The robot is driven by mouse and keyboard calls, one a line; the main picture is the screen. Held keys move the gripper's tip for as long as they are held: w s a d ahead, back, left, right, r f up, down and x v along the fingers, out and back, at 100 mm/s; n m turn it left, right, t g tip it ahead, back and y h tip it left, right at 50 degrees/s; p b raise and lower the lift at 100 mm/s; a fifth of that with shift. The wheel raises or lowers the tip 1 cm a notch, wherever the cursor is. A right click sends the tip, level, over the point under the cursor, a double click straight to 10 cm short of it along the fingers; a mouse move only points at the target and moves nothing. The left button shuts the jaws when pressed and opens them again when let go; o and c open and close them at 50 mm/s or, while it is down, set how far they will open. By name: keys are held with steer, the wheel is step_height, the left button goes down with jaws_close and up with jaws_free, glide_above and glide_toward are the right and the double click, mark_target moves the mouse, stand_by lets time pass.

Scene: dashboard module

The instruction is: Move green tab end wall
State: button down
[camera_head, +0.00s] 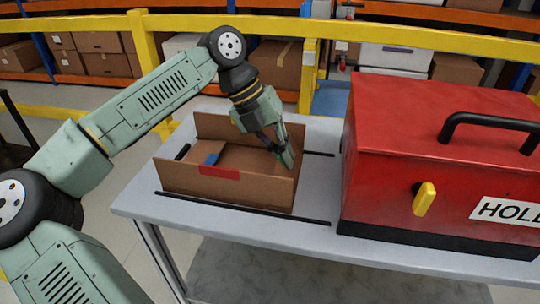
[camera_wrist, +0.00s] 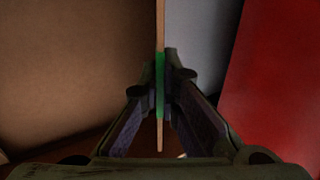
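An open brown cardboard box (camera_head: 180,182) stands on the pale table, with a red tab (camera_head: 219,173) on its front wall and a blue patch (camera_head: 212,159) inside. My gripper (camera_head: 287,157) is at the box's right end wall, pointing down. In the wrist view the end wall (camera_wrist: 160,25) shows edge-on as a thin upright strip, with a green tab (camera_wrist: 160,85) on it. My gripper's fingers (camera_wrist: 160,80) stand one on each side of the green tab, closed in against it.
A large red toolbox (camera_head: 390,150) with a yellow latch (camera_head: 424,198) and black handle stands close on the right, also seen at the right of the wrist view. Black strips (camera_head: 245,209) lie along the table. A yellow rail (camera_head: 430,38) and shelves are behind.

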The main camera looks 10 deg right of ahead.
steer(key=shift+w+a+f+g+h+b, duration=0.2)
steer(key=shift+a+f+g+h+b, duration=0.3)
steer(key=shift+h, duration=0.6)
steer(key=shift+w+a+f+g+h+b, duration=0.1)
steer(key=shift+a+f+h+b, duration=0.15)
steer(key=shift+h, duration=0.2)
steer(key=shift+a+f+g+h+b, duration=0.1)
steer(key=shift+f+h+b, duration=0.05)
steer(key=shift+h+b, duration=0.2)
steer(key=shift+w+a+f+g+h+b, duration=0.1)
steer(key=shift+a+f+h+b, duration=0.15)
steer(key=shift+h, duration=0.25)
steer(key=c, duration=2.3)
jaws_free()
steer(key=o, duration=0.5)
steer(key=shift+r, duration=0.1)
steer(key=v, duration=1.2)
steer(key=shift+a, duration=0.1)
steer(key=shift+c, duration=0.2)
